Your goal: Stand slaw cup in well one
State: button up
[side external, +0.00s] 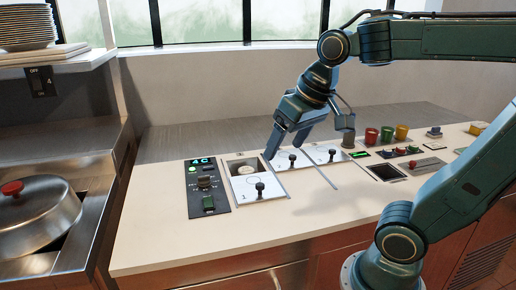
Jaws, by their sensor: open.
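Well one, taken from the "1" on its white plate (259,188), is at the left of the row of plates. A dark square opening (235,165) shows behind the plate, with a pale round thing (246,170) in it; it may be the slaw cup, but I cannot tell. My gripper (283,151) is open, fingers pointing down, above and to the right of that opening. Nothing shows between its fingers. The fingers partly hide the area by the second plate (290,160).
A black switch panel (207,188) lies left of well one. A thin rod (321,169) slants over the counter. The counter front (170,240) is clear. A domed lid (36,211) sits far left.

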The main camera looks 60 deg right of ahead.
jog(key=s+a+f+n+t, duration=0.1)
jog(key=s+a+f+n, duration=0.1)
jog(key=s, duration=0.4)
jog(key=shift+s+f+n, duration=0.2)
jog(key=shift+f+n, duration=0.3)
jog(key=shift+n, duration=0.1)
